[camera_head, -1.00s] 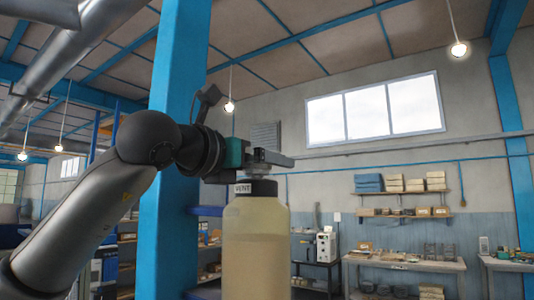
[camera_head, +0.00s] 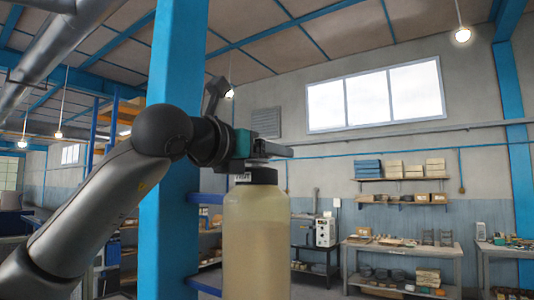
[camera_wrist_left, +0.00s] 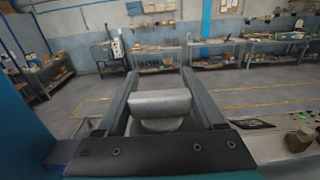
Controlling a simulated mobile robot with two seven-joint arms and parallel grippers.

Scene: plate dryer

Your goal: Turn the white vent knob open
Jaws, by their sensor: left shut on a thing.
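A tall pale translucent cylinder (camera_head: 257,240) stands upright in the head view, with a dark cap (camera_head: 257,176) carrying a small VENT label. My left gripper (camera_head: 278,150) lies level just above the cap. In the left wrist view, my left gripper (camera_wrist_left: 160,76) is shut on the vent knob (camera_wrist_left: 160,103), a pale grey bar with a round base, which sits between its two dark fingers. In the head view the knob is mostly hidden by the gripper. My right gripper is in neither view.
A blue column (camera_head: 175,230) stands close behind my left arm. A workbench (camera_head: 400,255) and wall shelves (camera_head: 402,179) are far back on the right. In the left wrist view, a grey panel (camera_wrist_left: 285,145) with small items is at lower right.

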